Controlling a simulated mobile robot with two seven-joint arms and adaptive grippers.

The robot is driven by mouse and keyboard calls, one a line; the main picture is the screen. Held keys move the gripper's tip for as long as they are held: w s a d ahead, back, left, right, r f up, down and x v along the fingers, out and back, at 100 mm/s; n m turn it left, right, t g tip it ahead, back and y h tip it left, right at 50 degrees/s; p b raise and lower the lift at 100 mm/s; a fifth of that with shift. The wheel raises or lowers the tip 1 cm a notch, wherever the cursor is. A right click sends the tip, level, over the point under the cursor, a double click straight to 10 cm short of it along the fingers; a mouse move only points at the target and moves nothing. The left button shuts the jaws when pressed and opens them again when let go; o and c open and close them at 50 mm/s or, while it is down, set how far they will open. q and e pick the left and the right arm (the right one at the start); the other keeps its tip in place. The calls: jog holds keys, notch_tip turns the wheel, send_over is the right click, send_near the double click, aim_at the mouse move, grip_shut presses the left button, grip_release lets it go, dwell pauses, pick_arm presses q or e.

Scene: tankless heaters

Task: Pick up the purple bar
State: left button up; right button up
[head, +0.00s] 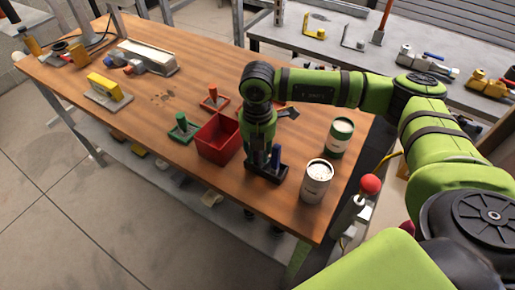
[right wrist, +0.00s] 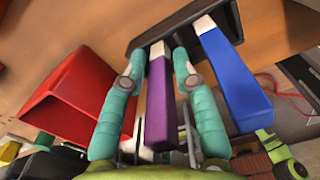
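The purple bar (right wrist: 160,95) stands between the two teal fingers of my right gripper (right wrist: 158,62) in the right wrist view. A pale end of the bar sits at the black holder (right wrist: 140,36). The fingers are spread on either side of the bar, with narrow gaps still showing. In the head view my right gripper (head: 259,150) points down over the black holder (head: 268,176), and I cannot make out the purple bar there. A blue bar (right wrist: 230,80) stands beside the purple one; it also shows in the head view (head: 275,157). My left gripper is not in view.
A red bin (head: 218,138) is just left of the holder. A white can (head: 316,181) and a green can (head: 339,136) stand to its right. Green (head: 182,127) and red-orange (head: 213,98) stands are farther left. The wooden table (head: 120,130) has free room at left.

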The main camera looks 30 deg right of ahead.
jog(key=c, duration=0.5)
jog(key=shift+r, duration=0.1)
jog(key=shift+c, duration=0.2)
